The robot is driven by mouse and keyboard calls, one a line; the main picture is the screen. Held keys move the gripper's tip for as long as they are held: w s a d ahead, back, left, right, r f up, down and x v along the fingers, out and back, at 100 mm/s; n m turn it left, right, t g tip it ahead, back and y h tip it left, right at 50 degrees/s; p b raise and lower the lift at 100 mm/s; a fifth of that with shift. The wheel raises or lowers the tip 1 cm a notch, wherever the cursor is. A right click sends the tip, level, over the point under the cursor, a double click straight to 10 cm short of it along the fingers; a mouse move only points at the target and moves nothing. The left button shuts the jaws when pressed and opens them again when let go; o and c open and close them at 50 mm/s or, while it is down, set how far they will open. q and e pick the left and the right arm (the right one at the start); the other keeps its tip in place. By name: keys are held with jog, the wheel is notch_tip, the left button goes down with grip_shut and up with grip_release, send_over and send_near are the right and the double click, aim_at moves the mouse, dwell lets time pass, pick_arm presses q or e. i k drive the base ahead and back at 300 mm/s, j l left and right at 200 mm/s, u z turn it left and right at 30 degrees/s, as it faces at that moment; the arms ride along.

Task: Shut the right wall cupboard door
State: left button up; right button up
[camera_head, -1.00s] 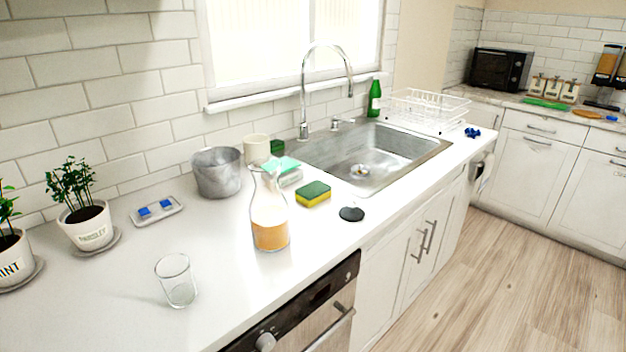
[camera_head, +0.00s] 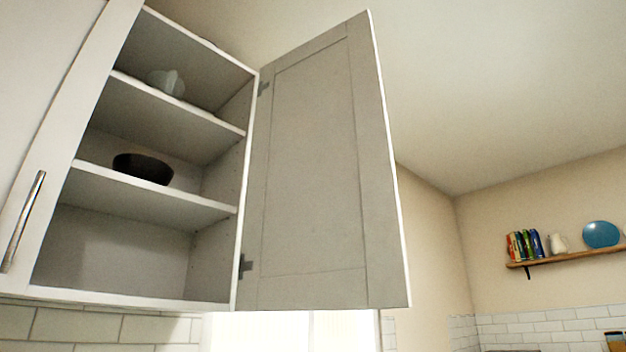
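The right wall cupboard door (camera_head: 315,170) stands wide open, hinged on the right side of the cupboard. Its inner panelled face is toward me, and two hinges show along its left edge. The open cupboard (camera_head: 130,255) has several shelf levels. A dark bowl (camera_head: 143,168) sits on a middle shelf and a pale bowl or cup (camera_head: 167,82) on the shelf above. The door's handle is hidden on its far side. Neither of my grippers is in view.
The left cupboard door (camera_head: 45,130) is shut, with a vertical metal handle (camera_head: 22,222). A bright window (camera_head: 290,330) lies below the open door. At the far right, a wooden wall shelf (camera_head: 570,257) holds books (camera_head: 525,245) and a blue plate (camera_head: 601,235).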

aim_at(322, 227)
jog(key=i+l+u, duration=0.15)
jog(key=u, duration=1.2)
jog(key=l+u, duration=0.4)
jog(key=l, duration=0.2)
jog(key=l+u, duration=0.4)
jog(key=l, duration=0.2)
jog(key=k+l+u, duration=0.1)
jog(key=l+u, duration=0.3)
jog(key=l, duration=0.2)
